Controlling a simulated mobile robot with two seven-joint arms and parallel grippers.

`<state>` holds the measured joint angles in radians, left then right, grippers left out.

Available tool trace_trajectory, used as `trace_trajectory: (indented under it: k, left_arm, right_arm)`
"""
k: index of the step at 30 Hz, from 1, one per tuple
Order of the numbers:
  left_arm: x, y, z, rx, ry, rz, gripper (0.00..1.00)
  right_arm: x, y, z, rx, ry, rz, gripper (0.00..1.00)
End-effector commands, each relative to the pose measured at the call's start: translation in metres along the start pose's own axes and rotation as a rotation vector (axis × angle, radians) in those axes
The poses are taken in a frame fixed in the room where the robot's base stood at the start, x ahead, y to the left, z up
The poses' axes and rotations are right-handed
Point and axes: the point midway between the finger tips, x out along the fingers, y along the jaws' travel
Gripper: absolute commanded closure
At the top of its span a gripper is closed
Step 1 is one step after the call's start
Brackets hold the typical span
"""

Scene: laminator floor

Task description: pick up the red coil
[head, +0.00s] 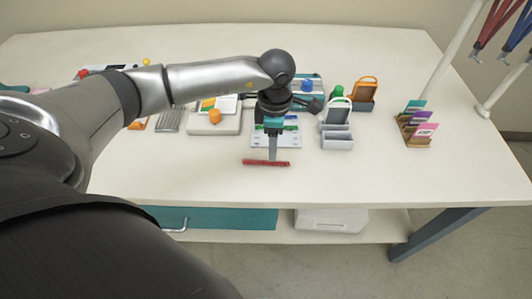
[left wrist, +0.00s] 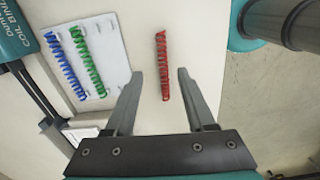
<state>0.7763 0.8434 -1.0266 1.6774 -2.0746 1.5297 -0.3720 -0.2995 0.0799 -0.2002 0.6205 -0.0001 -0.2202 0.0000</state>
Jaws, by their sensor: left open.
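The red coil (head: 266,163) lies on the bare table top near its front edge in the head view. My left gripper (head: 272,148) points down just above the coil. In the left wrist view my left gripper (left wrist: 160,78) is open, with a finger on each side and nothing held. I cannot tell the exact height gap to the coil. My right gripper shows in neither view.
A white board (left wrist: 90,60) with a blue coil (left wrist: 66,65) and a green coil (left wrist: 88,60) lies beside the red coil. Grey holders (head: 337,140) and a card rack (head: 415,127) stand to the right. The table (head: 210,178) is clear around the red coil's front.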

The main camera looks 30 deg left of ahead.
Motion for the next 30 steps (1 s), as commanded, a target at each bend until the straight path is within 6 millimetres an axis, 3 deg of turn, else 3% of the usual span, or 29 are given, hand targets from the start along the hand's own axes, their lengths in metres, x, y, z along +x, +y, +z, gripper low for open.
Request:
trace_trajectory:
  k: [12, 21, 30]
  left_arm:
    - [0.05, -0.005, 0.002, -0.001, 0.0, -0.002, 0.45]
    - [0.053, -0.005, 0.002, 0.0, -0.001, 0.0, 0.46]
    - [0.052, -0.005, 0.002, 0.0, -0.001, 0.0, 0.8]
  right_arm:
    - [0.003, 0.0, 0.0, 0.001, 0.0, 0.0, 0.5]
    - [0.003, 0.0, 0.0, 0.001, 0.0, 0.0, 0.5]
    - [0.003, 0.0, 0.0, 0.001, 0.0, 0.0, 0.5]
